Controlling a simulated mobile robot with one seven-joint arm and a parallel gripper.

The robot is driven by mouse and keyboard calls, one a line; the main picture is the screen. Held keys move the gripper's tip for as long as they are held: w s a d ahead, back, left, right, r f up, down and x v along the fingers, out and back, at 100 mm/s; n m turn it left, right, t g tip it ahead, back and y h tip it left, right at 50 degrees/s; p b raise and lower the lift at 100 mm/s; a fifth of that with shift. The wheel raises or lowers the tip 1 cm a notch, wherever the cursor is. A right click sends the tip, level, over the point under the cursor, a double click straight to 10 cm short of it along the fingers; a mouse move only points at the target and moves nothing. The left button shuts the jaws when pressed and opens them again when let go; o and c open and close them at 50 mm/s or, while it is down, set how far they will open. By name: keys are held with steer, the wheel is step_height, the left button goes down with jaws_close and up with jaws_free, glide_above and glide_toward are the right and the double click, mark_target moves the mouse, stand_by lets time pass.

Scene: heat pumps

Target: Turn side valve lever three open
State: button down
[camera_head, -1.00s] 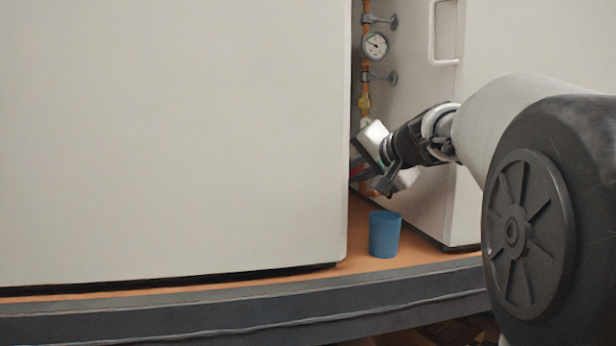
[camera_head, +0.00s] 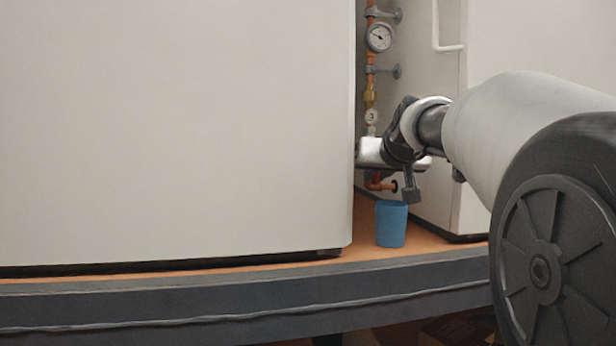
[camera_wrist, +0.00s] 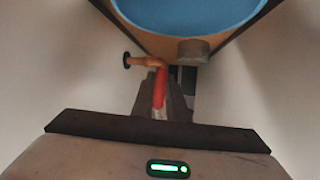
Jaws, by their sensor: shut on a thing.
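The red valve lever (camera_wrist: 159,88) shows in the wrist view between the dark fingers of my gripper (camera_wrist: 160,97), which are shut on it. In the head view my gripper (camera_head: 370,154) is at the lower part of the copper pipe, in the gap between two white cabinets. A white tag marked 3 (camera_head: 372,117) hangs just above it. A bit of red (camera_head: 377,178) shows below the gripper. The valve body and most of the lever are hidden behind the gripper in the head view.
A blue cup (camera_head: 391,225) stands on the orange base below the pipe outlet. A round gauge (camera_head: 380,37) sits higher on the pipe. The large left cabinet (camera_head: 180,130) and the right cabinet (camera_head: 540,45) wall in the narrow gap.

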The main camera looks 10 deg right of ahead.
steer(key=shift+d+n, duration=0.25)
steer(key=shift+n, duration=0.05)
stand_by(0.4)
steer(key=c, duration=1.7)
jaws_free()
steer(key=shift+c, duration=0.2)
